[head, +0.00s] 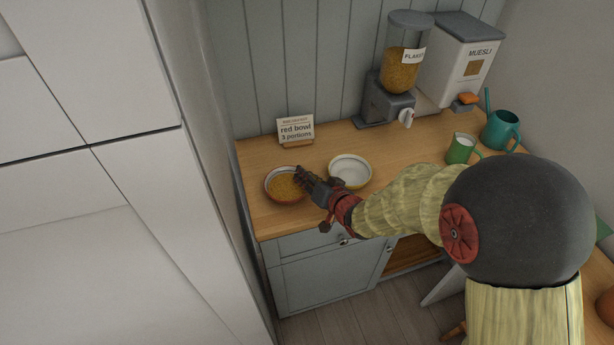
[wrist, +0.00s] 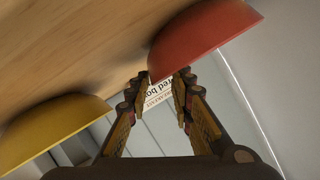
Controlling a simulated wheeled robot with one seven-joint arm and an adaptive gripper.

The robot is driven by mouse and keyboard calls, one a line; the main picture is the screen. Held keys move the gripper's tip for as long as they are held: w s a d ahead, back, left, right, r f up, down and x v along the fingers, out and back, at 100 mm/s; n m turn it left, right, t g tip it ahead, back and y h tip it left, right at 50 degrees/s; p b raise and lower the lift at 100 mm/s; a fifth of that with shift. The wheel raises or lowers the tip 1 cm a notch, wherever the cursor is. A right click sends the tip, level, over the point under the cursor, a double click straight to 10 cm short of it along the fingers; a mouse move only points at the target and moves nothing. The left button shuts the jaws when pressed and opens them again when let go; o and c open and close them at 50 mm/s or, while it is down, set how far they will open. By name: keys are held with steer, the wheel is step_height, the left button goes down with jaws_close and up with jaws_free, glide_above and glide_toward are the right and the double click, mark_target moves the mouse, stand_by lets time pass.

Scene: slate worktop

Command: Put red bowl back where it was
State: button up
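The red bowl (head: 272,196) sits on the wooden worktop at its left end and holds golden flakes. It also shows in the upper right of the wrist view (wrist: 207,42). My gripper (head: 303,178) is at the bowl's right side, between it and a yellow bowl with a white inside (head: 350,171). The yellow bowl (wrist: 55,128) is at the left there.
A flakes dispenser (head: 402,72) and a muesli dispenser (head: 462,62) stand at the back. A green jug (head: 459,151) and a teal watering can (head: 500,132) are to the right. A cupboard below is open.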

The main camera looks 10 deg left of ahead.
steer(key=shift+r, duration=0.2)
steer(key=p+v, duration=0.3)
steer(key=v, duration=0.9)
steer(key=shift+p, duration=0.4)
steer(key=s+d+r+m+h, duration=0.1)
steer(key=d+r+h, duration=0.35)
steer(key=d, duration=0.65)
steer(key=s+d+r+m+h, duration=0.1)
steer(key=d+r+h, duration=0.4)
steer(key=d, duration=0.5)
steer(key=s+d+r+g, duration=0.2)
steer(key=s+d, duration=0.1)
steer(key=s, duration=0.6)
steer(key=s+d+r+g, duration=0.2)
steer(key=s+d+r, duration=0.1)
steer(key=s, duration=0.7)
steer(key=shift+s+r+m, duration=0.25)
steer(key=shift+s+m, duration=0.05)
